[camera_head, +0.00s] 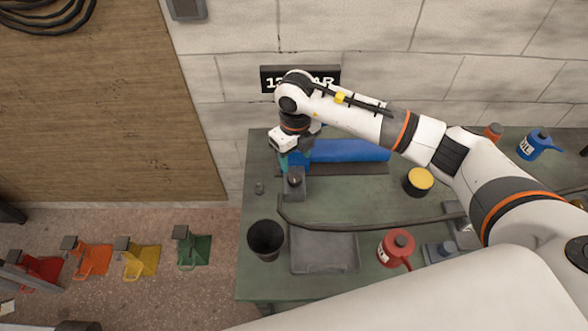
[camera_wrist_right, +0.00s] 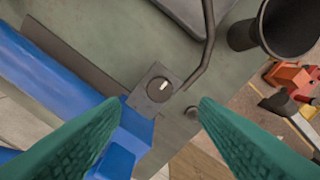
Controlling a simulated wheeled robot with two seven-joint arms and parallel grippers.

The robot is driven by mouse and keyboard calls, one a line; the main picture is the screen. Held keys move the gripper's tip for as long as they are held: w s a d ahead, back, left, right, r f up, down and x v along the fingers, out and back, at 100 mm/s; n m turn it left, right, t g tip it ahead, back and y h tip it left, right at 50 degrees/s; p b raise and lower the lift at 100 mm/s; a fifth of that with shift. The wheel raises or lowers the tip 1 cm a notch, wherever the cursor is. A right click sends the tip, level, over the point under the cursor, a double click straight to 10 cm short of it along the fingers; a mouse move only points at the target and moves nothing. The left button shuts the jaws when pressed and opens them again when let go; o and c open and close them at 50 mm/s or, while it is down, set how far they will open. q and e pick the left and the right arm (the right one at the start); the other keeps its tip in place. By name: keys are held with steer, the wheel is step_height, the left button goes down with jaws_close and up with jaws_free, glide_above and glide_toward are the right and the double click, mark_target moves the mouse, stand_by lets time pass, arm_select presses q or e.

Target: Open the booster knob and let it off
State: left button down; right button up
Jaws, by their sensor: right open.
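The booster is a blue cylinder (camera_head: 345,152) lying on the green bench, partly hidden by my right arm; its blue body also shows in the right wrist view (camera_wrist_right: 60,80). The knob (camera_wrist_right: 158,88) is a dark round dial with a white mark, on a grey block at the cylinder's end; the block also shows in the head view (camera_head: 293,185). My right gripper (camera_wrist_right: 160,106) is open and empty, its green fingers spread apart and pointing at the knob. In the head view it is just above the block. I cannot tell whether they touch. My left gripper is not in view.
A dark hose (camera_head: 370,226) curves across the bench (camera_head: 262,205). A black cup (camera_head: 265,239), a grey tray (camera_head: 324,254), a red can (camera_head: 396,247) and a yellow-topped pot (camera_head: 419,180) stand nearby. A partly covered black sign (camera_head: 270,79) is on the wall.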

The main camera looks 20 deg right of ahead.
mark_target(295, 177)
step_height(295, 177, down, 4)
steer(key=shift+r+p, duration=0.15)
steer(key=shift+p, duration=0.35)
steer(key=f, duration=0.2)
steer(key=f+p, duration=0.1)
steer(key=f, duration=0.1)
steer(key=shift+w, duration=0.2)
steer(key=shift+f, duration=0.55)
steer(key=c, duration=1)
steer(key=shift+o, duration=0.2)
steer(key=shift+f+n+b, duration=0.2)
steer(key=shift+n+b, duration=0.7)
steer(key=shift+b, duration=0.35)
steer(key=n+b, duration=1.1)
steer(key=b, duration=0.3)
steer(key=shift+w, duration=0.1)
steer(key=n+b, duration=0.2)
steer(key=shift+r+n, duration=0.1)
steer(key=shift+n, duration=0.2)
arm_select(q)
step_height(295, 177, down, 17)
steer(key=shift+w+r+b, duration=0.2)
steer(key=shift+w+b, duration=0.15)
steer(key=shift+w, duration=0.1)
arm_select(e)
steer(key=shift+r+n, duration=0.1)
steer(key=shift+n, duration=0.2)
